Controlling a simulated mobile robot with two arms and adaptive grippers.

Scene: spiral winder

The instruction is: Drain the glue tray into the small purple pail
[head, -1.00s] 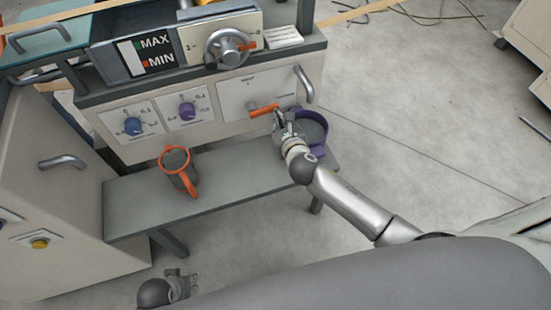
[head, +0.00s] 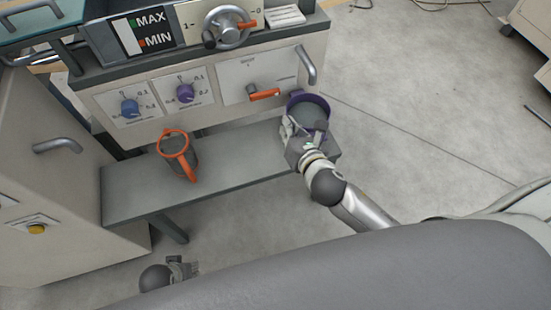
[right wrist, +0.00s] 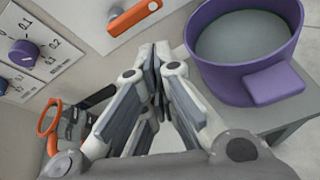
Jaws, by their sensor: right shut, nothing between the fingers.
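The small purple pail (head: 325,103) stands upright on the bench at its right end, below the machine panel. A grey surface fills its inside; I cannot tell whether it is glue or the bottom. It also shows in the right wrist view (right wrist: 275,85). The orange valve lever (head: 264,93) lies about horizontal on the panel, also in the right wrist view (right wrist: 133,17). My right gripper (head: 287,127) is shut and empty, left of the pail and below the lever (right wrist: 157,48), apart from the lever. My left gripper (head: 192,267) hangs low in front of the bench; its fingers are unclear.
A grey jug with orange rim and handle (head: 187,152) stands on the bench (head: 130,192). A MAX/MIN gauge (head: 128,40), a handwheel (head: 229,27) and two blue-purple knobs (head: 130,107) are on the machine. A cabinet (head: 45,200) stands left. The bench middle is clear.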

